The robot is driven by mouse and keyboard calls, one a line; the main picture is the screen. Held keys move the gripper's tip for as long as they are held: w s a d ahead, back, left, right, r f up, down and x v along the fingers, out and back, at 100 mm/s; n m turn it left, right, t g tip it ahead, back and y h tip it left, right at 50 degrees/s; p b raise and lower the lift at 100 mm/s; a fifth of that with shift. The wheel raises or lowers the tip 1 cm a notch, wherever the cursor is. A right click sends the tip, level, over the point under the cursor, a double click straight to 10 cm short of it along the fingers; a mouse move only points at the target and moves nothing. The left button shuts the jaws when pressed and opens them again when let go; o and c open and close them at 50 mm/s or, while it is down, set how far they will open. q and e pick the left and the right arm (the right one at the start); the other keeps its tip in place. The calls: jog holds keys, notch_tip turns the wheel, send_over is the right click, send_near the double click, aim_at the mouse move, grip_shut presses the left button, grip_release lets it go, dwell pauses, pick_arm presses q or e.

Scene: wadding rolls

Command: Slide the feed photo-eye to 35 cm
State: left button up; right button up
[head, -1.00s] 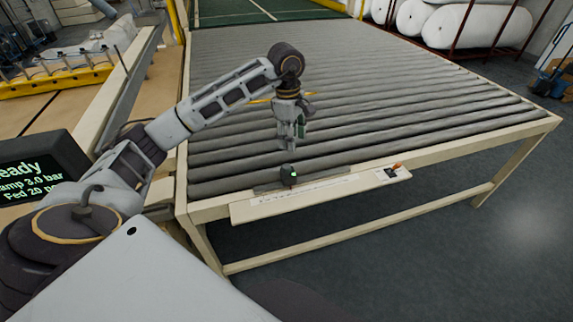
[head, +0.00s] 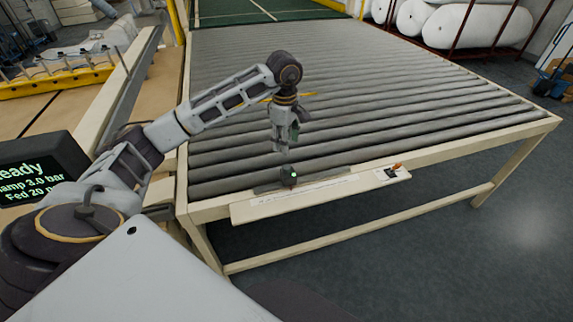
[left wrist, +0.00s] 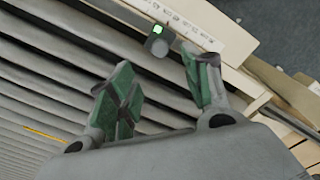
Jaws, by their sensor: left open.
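The feed photo-eye (head: 289,175) is a small dark block with a green light. It sits on a rail beside a white printed scale (head: 310,190) along the front edge of the roller table. It also shows in the left wrist view (left wrist: 157,42), ahead of the fingertips, with the scale (left wrist: 190,27) next to it. My left gripper (head: 282,150) points down just above and behind the photo-eye, apart from it. In the left wrist view its green-padded fingers (left wrist: 160,85) are spread with nothing between them. The scale's numbers are too small to read. My right gripper is not seen.
The roller table (head: 390,110) fills the middle. A small label plate with an orange part (head: 393,172) sits right of the scale on the front ledge. A dark display (head: 38,170) stands at the left. White rolls (head: 478,25) lie on a rack at the back right.

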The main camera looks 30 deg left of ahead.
aim_at(286, 167)
pick_arm(q)
jog(key=shift+w+f+p, duration=0.2)
jog(key=shift+f+p, duration=0.8)
jog(key=shift+f, duration=4.65)
jog(key=shift+c, duration=0.2)
grip_shut()
jog(key=shift+a, duration=0.1)
